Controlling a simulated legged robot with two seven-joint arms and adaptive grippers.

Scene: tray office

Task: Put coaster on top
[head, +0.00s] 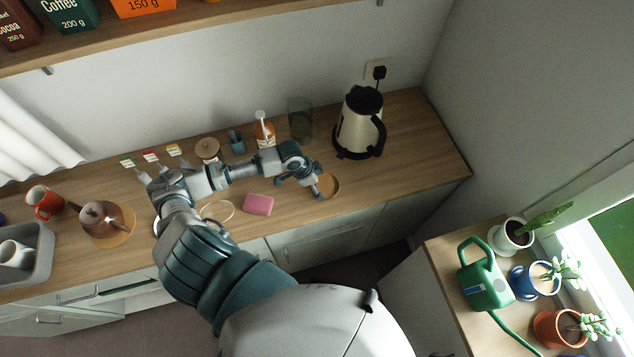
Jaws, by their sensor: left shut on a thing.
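A round tan-brown coaster (331,184) is near the front edge of the wooden counter, right of the pink block. My left gripper (318,189) is at the coaster's left side and is shut on its rim. The fingers hide part of that rim, and I cannot tell whether the coaster touches the counter. A tall clear glass (300,118) stands behind my left forearm, near the wall. My right gripper is not in view.
A cream and black kettle (361,120) stands right of the glass. A pink block (258,204), a syrup bottle (264,133), a lidded jar (207,149) and a teapot (105,218) on a round mat share the counter. Counter right of the coaster is clear.

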